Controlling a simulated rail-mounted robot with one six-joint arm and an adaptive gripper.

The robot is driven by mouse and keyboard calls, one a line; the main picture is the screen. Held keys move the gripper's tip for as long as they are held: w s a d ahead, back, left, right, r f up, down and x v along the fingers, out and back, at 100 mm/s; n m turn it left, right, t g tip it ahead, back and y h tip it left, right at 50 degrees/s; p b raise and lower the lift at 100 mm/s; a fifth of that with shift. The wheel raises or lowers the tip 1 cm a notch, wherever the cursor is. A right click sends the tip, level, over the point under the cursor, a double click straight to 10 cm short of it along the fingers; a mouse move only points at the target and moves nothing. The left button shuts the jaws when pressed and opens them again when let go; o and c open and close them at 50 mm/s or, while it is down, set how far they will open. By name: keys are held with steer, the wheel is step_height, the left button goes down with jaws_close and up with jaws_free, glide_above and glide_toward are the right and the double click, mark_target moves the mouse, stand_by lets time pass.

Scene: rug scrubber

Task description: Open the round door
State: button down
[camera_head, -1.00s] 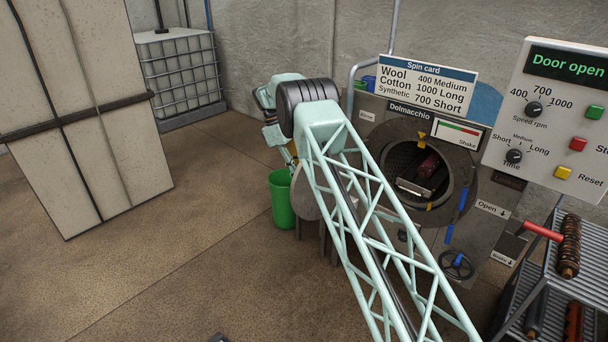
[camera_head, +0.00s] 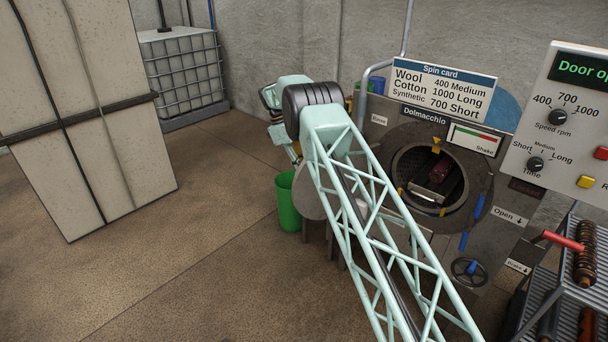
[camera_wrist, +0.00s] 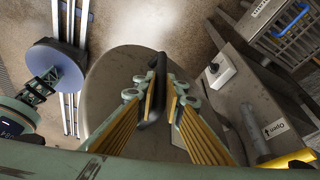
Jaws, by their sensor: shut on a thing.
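The round door is a grey disc (camera_head: 312,194) swung out to the left of the drum opening (camera_head: 432,178) in the head view, partly hidden behind my arm. In the head view my arm hides the fingers and handle.
The machine's handwheel (camera_head: 468,268) sits low at right. A green bucket (camera_head: 287,205) stands beside the door. A tall wrapped block (camera_head: 85,120) is at left; the floor between is clear.

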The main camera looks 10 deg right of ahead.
steer(key=c, duration=2.7)
jaws_free()
steer(key=shift+d, duration=0.35)
steer(key=shift+a, duration=0.1)
steer(key=shift+a, duration=0.1)
steer(key=shift+w+a+r, duration=0.15)
steer(key=shift+r, duration=0.25)
steer(key=v, duration=0.6)
steer(key=shift+a+r, duration=0.1)
steer(key=shift+r, duration=0.2)
